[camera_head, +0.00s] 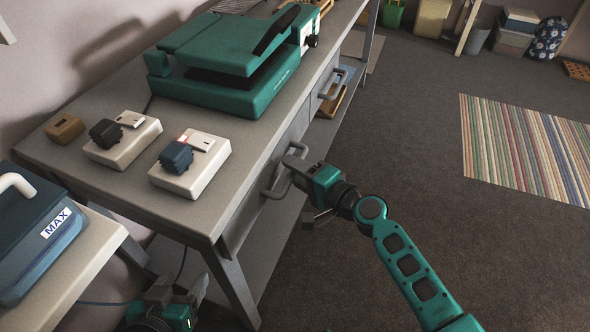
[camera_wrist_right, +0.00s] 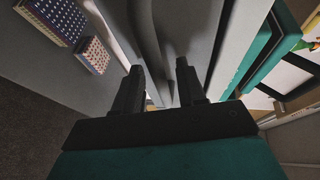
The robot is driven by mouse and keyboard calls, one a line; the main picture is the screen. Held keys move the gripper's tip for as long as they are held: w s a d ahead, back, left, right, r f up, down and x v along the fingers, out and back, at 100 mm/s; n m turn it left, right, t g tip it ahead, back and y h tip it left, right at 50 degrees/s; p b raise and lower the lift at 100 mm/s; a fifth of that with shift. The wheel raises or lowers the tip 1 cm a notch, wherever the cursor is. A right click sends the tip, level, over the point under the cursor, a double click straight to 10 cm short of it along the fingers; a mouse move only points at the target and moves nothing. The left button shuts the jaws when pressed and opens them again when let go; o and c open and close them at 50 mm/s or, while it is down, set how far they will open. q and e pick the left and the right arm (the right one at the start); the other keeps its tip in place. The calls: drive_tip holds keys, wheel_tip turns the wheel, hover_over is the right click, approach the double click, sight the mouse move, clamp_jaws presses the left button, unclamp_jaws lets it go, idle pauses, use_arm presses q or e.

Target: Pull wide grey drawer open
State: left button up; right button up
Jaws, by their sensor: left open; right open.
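The grey drawer (camera_head: 250,205) is set under the near end of the grey table, and its front looks flush with the frame. Its grey bar handle (camera_head: 271,192) stands out from the front. My right gripper (camera_head: 303,189) is open at this handle, with its fingers pointing at the drawer front. In the right wrist view, a grey bar (camera_wrist_right: 150,50) runs up between the two open fingertips (camera_wrist_right: 159,66); contact cannot be told. My left gripper (camera_head: 178,293) is open, low at the bottom edge, left of the table leg and away from the drawer.
A second handle (camera_head: 332,86) sits farther along the table front. A green machine (camera_head: 225,50) and two white boxes (camera_head: 190,180) with dark tops stand on the tabletop. A blue box (camera_head: 40,235) is at the left. Open carpet lies to the right, with a striped rug (camera_head: 525,150).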

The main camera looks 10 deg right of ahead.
drive_tip(key=shift+w+a, duration=0.15)
drive_tip(key=shift+w, duration=0.05)
clamp_jaws()
idle(0.3)
